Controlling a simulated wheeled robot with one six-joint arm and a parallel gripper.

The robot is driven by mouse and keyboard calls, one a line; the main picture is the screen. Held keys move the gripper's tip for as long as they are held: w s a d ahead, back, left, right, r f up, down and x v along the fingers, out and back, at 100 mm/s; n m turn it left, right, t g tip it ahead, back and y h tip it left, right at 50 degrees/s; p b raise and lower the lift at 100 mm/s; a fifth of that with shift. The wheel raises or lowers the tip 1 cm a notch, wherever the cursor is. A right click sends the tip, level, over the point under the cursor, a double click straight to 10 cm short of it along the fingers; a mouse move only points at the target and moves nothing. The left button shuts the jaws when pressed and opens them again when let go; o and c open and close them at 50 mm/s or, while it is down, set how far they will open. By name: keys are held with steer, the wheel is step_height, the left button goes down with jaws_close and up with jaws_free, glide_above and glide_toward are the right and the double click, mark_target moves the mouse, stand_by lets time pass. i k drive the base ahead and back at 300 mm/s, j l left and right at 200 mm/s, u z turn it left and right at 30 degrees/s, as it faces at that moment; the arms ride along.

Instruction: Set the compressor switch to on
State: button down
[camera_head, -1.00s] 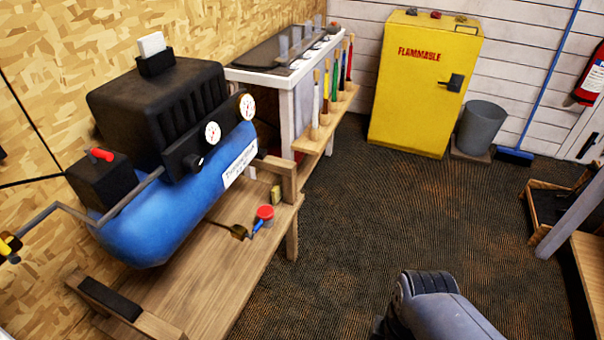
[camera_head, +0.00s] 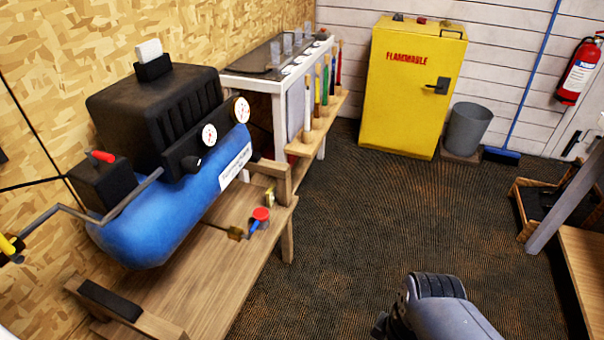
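The compressor is a blue tank (camera_head: 165,205) with a black motor housing (camera_head: 155,110), on a wooden bench at the left. A black switch box (camera_head: 103,185) sits at its near left end, with a red lever (camera_head: 102,156) on top. The lever looks tilted; I cannot read an on or off mark. Two white gauges (camera_head: 209,134) are on its front panel. Part of my grey arm shows at the bottom right, well apart from the compressor. My gripper's fingers are not visible.
The wooden bench (camera_head: 190,280) holds a red-capped item (camera_head: 261,214) and a small brass piece. The carpet (camera_head: 350,220) in the middle is clear.

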mark_target(92, 155)
steer(key=u, duration=1.65)
